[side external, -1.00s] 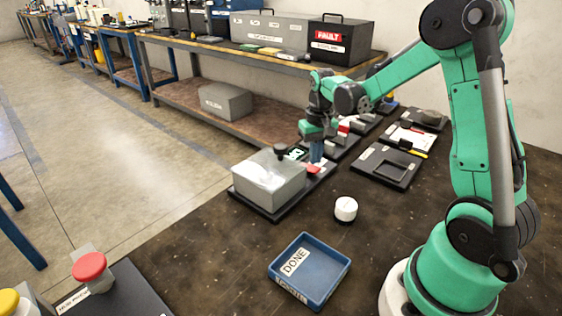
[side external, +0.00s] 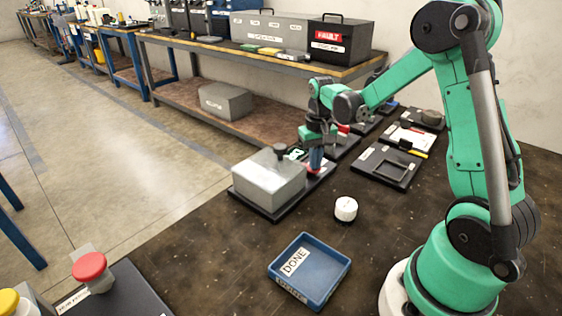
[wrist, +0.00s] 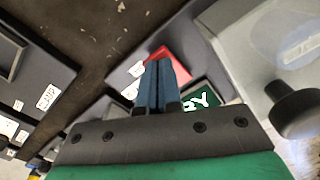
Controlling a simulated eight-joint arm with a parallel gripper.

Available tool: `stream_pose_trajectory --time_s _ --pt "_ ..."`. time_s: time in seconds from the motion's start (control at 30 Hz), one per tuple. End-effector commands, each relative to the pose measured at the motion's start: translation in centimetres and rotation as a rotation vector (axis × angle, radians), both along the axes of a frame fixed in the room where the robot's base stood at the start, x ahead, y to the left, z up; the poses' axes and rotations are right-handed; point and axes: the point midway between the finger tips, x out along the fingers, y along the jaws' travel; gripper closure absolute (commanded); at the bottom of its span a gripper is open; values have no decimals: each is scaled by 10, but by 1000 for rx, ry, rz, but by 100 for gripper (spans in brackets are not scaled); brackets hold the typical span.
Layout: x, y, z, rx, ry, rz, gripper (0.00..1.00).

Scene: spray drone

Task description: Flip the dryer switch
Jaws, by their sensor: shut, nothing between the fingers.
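My gripper (side external: 316,158) is shut and empty, pointing down at the dryer base's right end. In the wrist view its blue fingers (wrist: 158,85) are together over a red switch (wrist: 168,62) and partly hide it. I cannot tell whether the fingertips touch the switch. The dryer (side external: 268,180) is a grey box with a black knob on top, on a black base. In the wrist view the dryer box (wrist: 262,50) is at the right. A green lit display (wrist: 205,97), partly covered, shows letters ending in "RY" or "Y".
A white round-topped piece (side external: 346,208) stands on the dark table near the dryer. A blue tray (side external: 322,293) marked DONE is in front. Black fixtures (side external: 385,167) lie behind to the right. A red button (side external: 89,267) is at the lower left.

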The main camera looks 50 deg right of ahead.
Motion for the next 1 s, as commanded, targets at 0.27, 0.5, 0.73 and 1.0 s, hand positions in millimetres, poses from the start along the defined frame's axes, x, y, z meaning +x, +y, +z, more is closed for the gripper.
stream_pose_trajectory --time_s 0.27,0.5,0.73,1.0 --pt "0 0 -4 0 0 0 100" --pt "0 0 -3 -1 -1 0 100" --pt "0 0 16 0 0 0 100" --pt "0 0 40 0 0 0 100"
